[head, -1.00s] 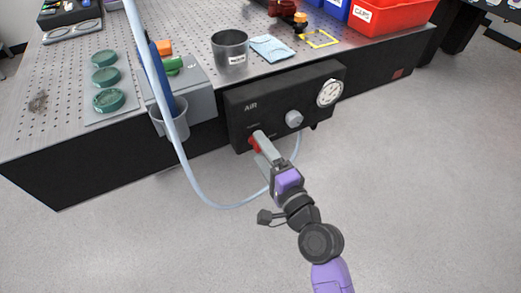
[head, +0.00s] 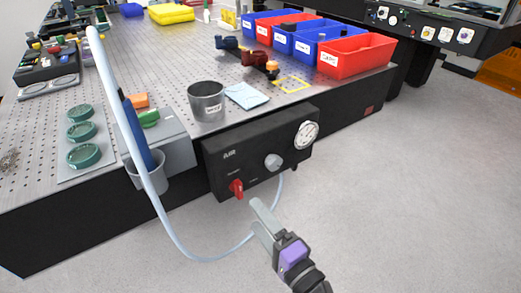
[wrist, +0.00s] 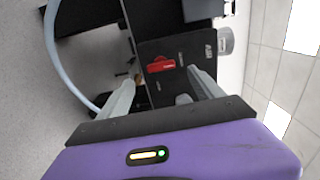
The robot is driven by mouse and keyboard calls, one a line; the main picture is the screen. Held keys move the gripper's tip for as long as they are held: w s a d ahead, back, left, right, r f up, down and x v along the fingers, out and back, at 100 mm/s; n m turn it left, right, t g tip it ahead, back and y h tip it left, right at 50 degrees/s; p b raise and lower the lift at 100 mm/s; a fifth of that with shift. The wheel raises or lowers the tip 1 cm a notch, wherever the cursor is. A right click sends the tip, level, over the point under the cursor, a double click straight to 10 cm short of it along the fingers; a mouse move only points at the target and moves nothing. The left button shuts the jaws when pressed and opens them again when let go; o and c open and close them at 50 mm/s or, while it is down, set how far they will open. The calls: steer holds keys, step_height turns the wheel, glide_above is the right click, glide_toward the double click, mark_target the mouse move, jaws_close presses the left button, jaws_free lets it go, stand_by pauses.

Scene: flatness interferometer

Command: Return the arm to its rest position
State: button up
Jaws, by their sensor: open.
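My gripper (head: 260,222) is in front of the black air panel (head: 222,172), a little below and right of its red lever (head: 237,188). It is apart from the lever and holds nothing. In the wrist view the two grey fingers of my gripper (wrist: 160,95) are spread, with the red lever (wrist: 161,64) showing beyond them. My purple and black wrist runs down to the lower right in the head view.
The panel also has a knob (head: 273,161) and a gauge (head: 306,135). A pale hose (head: 165,215) loops down to the floor side near my gripper. A metal cup (head: 207,102) and bins (head: 357,56) stand on the perforated table (head: 170,60). Floor at right is clear.

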steer(key=s+d+n+t+h, duration=0.3)
steer(key=s+d+n+h, duration=0.3)
steer(key=s+d, duration=0.55)
steer(key=s+d+n+g+h, duration=0.25)
steer(key=s+d, duration=0.25)
steer(key=s, duration=0.6)
steer(key=s+d+n+g+h, duration=0.1)
steer(key=s+d+n+h, duration=0.2)
steer(key=s, duration=0.7)
step_height(320, 180, up, 13)
steer(key=d+y+p, duration=0.1)
steer(key=p, duration=1.2)
steer(key=shift+s+r, duration=0.15)
steer(key=shift+s, duration=0.05)
steer(key=shift+m+y, duration=0.25)
